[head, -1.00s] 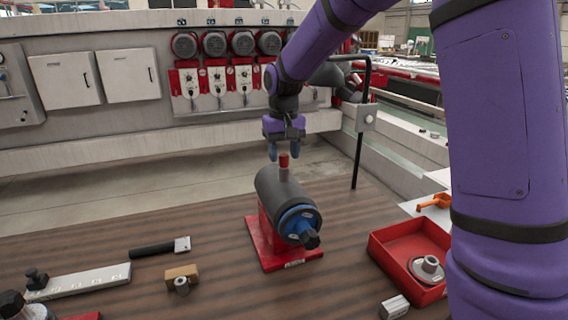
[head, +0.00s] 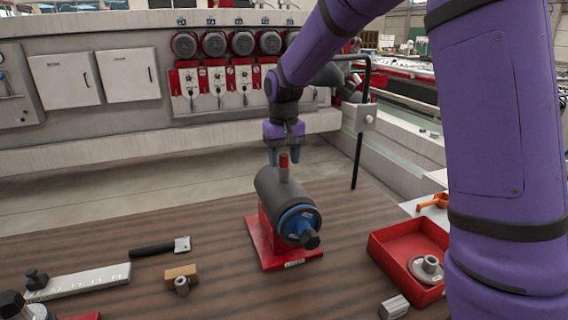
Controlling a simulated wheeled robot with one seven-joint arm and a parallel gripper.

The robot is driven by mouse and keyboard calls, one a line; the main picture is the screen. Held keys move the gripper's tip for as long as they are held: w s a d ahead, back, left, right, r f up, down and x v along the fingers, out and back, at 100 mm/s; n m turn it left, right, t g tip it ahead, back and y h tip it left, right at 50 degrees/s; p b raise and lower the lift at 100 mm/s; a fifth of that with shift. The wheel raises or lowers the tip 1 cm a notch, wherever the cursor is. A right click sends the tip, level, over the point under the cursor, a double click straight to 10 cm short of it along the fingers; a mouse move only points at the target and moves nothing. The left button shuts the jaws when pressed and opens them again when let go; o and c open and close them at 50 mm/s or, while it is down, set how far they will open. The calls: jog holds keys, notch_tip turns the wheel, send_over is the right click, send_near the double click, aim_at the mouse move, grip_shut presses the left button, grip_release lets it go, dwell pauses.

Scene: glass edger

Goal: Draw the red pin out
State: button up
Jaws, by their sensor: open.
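The red pin (head: 284,160) stands upright out of the top of a dark grey cylinder (head: 275,190). The cylinder lies on a red base (head: 264,246) on the table, with a blue ring (head: 298,222) and a black knob (head: 309,239) on its near end. My gripper (head: 285,158) points down at the pin, with its fingertips on either side of the pin's upper part. It is open. I cannot tell whether a finger touches the pin. The pin's lower part is hidden inside the cylinder.
A red tray (head: 408,248) holding a grey flanged part (head: 428,267) stands right of the base. A brush-like tool (head: 160,247), a wooden block (head: 181,272) and a metal bar (head: 80,282) lie to the left. A black post (head: 357,160) rises behind, right of my gripper.

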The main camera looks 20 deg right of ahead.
aim_at(284, 155)
jog(key=c, duration=0.9)
jog(key=shift+r, duration=0.65)
jog(key=shift+r, duration=2.65)
jog(key=shift+r, duration=2)
